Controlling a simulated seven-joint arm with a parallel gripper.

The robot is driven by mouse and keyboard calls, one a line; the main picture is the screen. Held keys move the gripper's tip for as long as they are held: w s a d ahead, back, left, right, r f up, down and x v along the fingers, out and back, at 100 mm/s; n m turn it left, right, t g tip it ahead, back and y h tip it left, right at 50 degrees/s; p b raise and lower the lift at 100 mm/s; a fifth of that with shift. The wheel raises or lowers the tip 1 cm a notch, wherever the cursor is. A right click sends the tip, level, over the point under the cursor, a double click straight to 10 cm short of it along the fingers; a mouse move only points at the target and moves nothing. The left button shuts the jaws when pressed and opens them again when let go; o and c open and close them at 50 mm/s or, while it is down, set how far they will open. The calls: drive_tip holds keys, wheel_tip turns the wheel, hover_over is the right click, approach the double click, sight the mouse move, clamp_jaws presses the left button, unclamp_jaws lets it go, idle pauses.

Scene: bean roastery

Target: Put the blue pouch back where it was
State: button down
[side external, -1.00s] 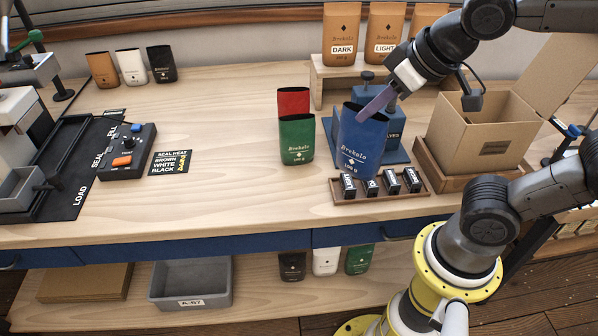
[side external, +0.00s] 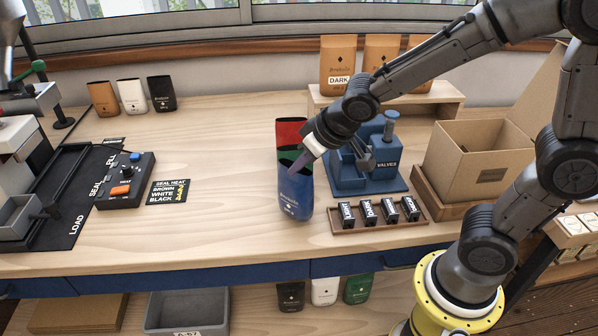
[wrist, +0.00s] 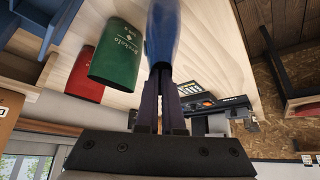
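The blue pouch (side external: 296,196) stands nearly upright, slightly tilted, in front of the green pouch (side external: 288,154) and the red pouch (side external: 291,130) in the side view. It hides most of the green one. My gripper (side external: 293,170) is shut on the blue pouch's upper edge. In the wrist view the narrow fingers (wrist: 159,88) meet at the blue pouch (wrist: 163,32), with the green pouch (wrist: 117,55) and red pouch (wrist: 84,75) to the left. I cannot tell whether the blue pouch's base touches the table.
A tray of small labelled blocks (side external: 338,229) lies right of the pouch, with the blue valve stand (side external: 378,183) behind it. An open cardboard box (side external: 470,165) stands further right.

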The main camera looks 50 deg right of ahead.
drive_tip(key=shift+f, duration=1)
drive_tip(key=c, duration=1)
unclamp_jaws()
drive_tip(key=shift+c, duration=0.2)
drive_tip(key=shift+s+r, duration=0.15)
drive_tip(key=shift+r, duration=0.2)
drive_tip(key=v, duration=1.1)
drive_tip(key=s+d+g, duration=0.1)
drive_tip(key=s+d, duration=0.3)
drive_tip(key=s, duration=0.9)
drive_tip(key=shift+s+f, duration=0.25)
drive_tip(key=shift+f, duration=0.2)
